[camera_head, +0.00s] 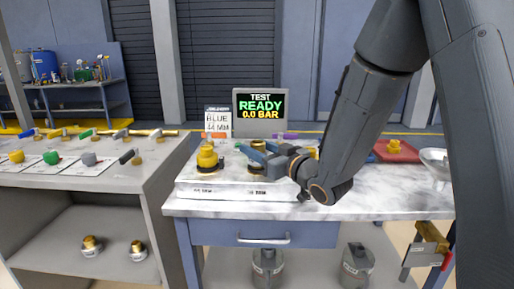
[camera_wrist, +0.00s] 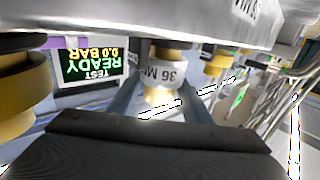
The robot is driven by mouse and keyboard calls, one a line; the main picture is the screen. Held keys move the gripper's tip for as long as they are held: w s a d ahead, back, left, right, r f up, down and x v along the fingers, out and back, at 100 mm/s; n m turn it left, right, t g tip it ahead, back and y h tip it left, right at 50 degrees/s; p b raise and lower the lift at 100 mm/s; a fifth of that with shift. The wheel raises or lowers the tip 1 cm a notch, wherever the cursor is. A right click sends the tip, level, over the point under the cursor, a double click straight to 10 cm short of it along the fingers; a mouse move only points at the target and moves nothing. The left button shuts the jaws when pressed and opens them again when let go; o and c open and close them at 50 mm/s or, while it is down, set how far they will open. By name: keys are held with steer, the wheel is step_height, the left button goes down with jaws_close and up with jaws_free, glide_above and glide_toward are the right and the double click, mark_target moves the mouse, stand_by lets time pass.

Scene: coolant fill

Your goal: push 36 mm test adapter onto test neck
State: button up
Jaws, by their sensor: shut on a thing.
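The 36 mm test adapter (camera_wrist: 161,74) shows in the wrist view, which is upside down, as a white band marked 36 M with brass at both ends. My gripper (camera_wrist: 160,102) is shut on it, one finger on each side. The adapter is in line with a post on the white test block (camera_wrist: 200,22); I cannot tell whether it is seated on it. In the head view my gripper (camera_head: 262,158) is above the test block (camera_head: 228,190) and hides most of the adapter and the neck below.
A brass fitting (camera_head: 207,158) stands on the block at left. Behind are a screen (camera_head: 258,112) reading TEST READY 0.0 BAR and a card (camera_head: 217,121) reading BLUE 44 MM. A red tray (camera_head: 396,151) and a silver bowl (camera_head: 435,159) are at right.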

steer(key=shift+f+b, duration=0.3)
steer(key=shift+f, duration=0.2)
steer(key=o, duration=1.3)
steer(key=v, duration=0.7)
steer(key=shift+s+d, duration=0.25)
steer(key=shift+s, duration=0.1)
